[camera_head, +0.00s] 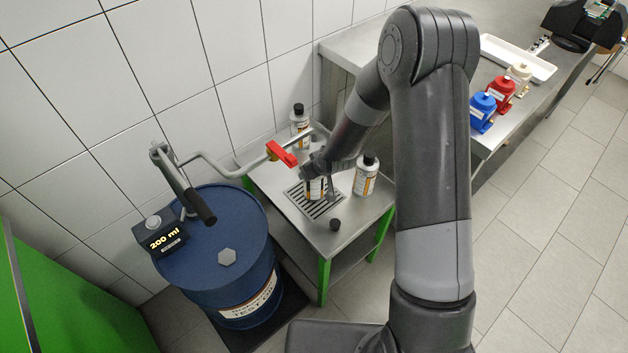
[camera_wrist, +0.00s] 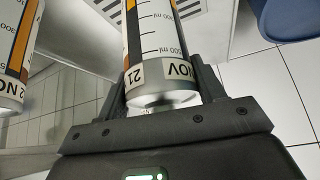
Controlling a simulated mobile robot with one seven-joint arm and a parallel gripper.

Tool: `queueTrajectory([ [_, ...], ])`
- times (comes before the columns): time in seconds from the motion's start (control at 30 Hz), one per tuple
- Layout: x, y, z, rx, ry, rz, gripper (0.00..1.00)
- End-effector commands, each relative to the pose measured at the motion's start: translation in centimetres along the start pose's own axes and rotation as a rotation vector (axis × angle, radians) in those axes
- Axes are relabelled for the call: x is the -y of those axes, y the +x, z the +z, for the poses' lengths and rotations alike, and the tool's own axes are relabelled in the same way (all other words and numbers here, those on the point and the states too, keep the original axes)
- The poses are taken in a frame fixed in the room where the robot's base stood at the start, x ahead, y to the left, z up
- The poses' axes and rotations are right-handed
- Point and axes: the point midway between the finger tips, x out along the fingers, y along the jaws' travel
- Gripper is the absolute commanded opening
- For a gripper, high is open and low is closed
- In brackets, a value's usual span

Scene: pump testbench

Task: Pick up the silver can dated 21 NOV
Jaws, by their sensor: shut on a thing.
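The silver can with the 21 NOV date band (camera_wrist: 150,75) is between the two fingers of my gripper (camera_wrist: 165,85) in the wrist view. The fingers are closed against its sides, and a millilitre scale shows on its label. In the head view the same can (camera_head: 316,189) is partly hidden below my gripper (camera_head: 315,170), over the slotted drain grate (camera_head: 322,208). I cannot tell whether its base touches the grate. A second can (camera_wrist: 12,60) shows at the left of the wrist view, its date partly cut off.
On the small green-legged table (camera_head: 350,235) stand a black-capped can (camera_head: 366,178) at right and another (camera_head: 299,128) behind. A loose black cap (camera_head: 335,224) lies near the front. A red-handled tap (camera_head: 281,153) reaches over from the blue drum (camera_head: 215,250).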

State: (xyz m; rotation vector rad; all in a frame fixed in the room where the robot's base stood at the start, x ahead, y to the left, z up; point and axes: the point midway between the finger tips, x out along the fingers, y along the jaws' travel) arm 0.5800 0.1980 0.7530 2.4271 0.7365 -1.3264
Motion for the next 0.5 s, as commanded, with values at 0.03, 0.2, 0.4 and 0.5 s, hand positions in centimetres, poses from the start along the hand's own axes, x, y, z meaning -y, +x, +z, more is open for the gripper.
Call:
queueTrajectory([
  [0.03, 0.01, 0.00, 0.00, 0.000, 0.000, 0.000, 0.17],
  [0.2, 0.00, -0.02, -0.05, -0.001, 0.000, 0.000, 0.11],
  [0.4, -0.03, -0.40, -0.33, -0.002, 0.000, 0.001, 0.11],
  [0.5, -0.04, -0.97, -0.71, -0.003, 0.000, 0.001, 0.11],
])
